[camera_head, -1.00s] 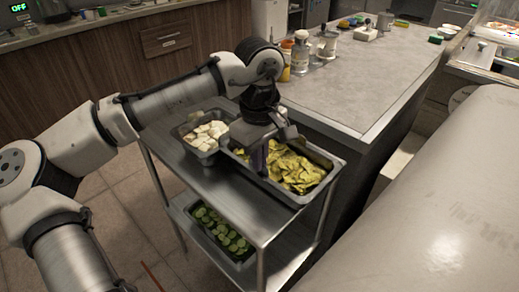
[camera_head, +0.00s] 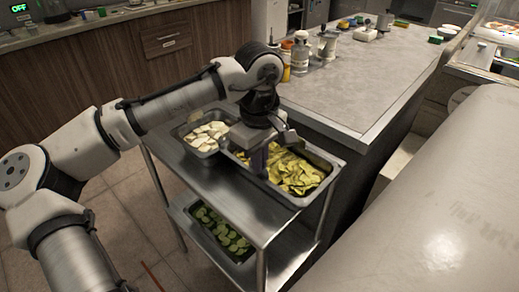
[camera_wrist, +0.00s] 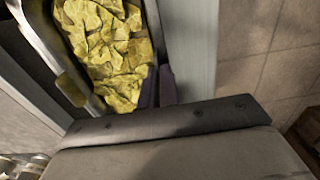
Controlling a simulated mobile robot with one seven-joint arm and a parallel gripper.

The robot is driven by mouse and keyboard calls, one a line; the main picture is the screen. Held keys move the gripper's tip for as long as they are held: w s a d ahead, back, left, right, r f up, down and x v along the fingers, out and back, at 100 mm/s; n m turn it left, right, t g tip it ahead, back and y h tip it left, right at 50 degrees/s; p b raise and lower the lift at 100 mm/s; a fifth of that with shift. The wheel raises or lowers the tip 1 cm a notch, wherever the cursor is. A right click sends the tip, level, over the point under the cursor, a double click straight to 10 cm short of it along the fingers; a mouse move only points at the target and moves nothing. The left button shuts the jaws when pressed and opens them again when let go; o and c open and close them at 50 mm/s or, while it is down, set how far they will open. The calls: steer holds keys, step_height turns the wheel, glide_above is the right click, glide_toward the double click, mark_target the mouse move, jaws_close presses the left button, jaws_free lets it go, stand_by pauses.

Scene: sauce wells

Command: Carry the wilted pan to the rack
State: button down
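The wilted pan (camera_head: 303,202) is a deep metal pan of limp yellow-green leaves. It sits on the top shelf of a metal cart, and its leaves (camera_wrist: 115,50) fill much of the upper left in the wrist view. My gripper (camera_head: 258,165) points down at the pan's near left side. In the wrist view its two dark fingers (camera_wrist: 158,88) are close together at the pan's rim, one on the inner side and one on the outer. They look shut on the rim, though the contact is partly hidden. I cannot tell which thing is the rack.
The two-shelf cart (camera_head: 215,185) also holds a pan of white pieces (camera_head: 208,132) beside the wilted pan. A pan of cucumber slices (camera_head: 222,230) sits on its lower shelf. A grey counter (camera_head: 360,85) with bottles stands close behind. Tiled floor is open at left.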

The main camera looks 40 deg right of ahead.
steer(key=c, duration=2.1)
jaws_free()
steer(key=shift+f, duration=0.1)
steer(key=o, duration=0.5)
steer(key=shift+o, duration=0.2)
step_height(320, 180, up, 14)
steer(key=shift+p, duration=0.3)
steer(key=shift+a+f, duration=0.1)
